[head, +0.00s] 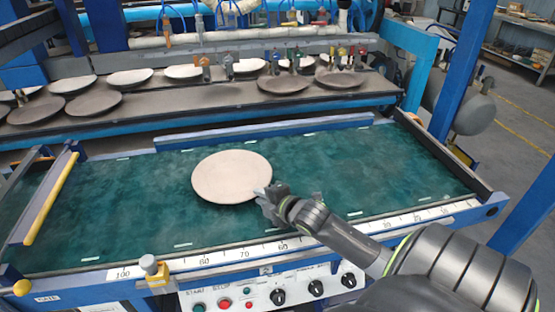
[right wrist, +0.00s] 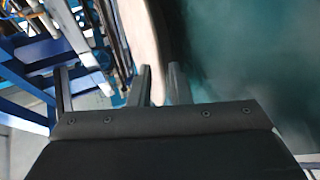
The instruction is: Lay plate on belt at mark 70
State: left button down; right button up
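A round pale beige plate (head: 228,178) is over the middle of the green belt (head: 120,205), behind the ruler numbers 80, 70 and 60. I cannot tell whether its underside touches the belt. My right gripper (head: 266,194) is at the plate's near right rim, with its fingers closed on that rim. In the right wrist view the plate's rim (right wrist: 138,35) runs in between the two close fingers (right wrist: 161,85). The mark 70 (head: 244,253) is on the white ruler (head: 320,232) along the belt's near edge. My left gripper is not in view.
Several plates lie on a dark rack (head: 180,97) behind the belt, under hoses and nozzles. A yellow bar (head: 52,198) borders the left. The belt around the plate is clear.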

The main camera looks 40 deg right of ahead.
jog(key=v, duration=0.8)
jog(key=shift+s+r, duration=0.1)
jog(key=shift+s, duration=0.05)
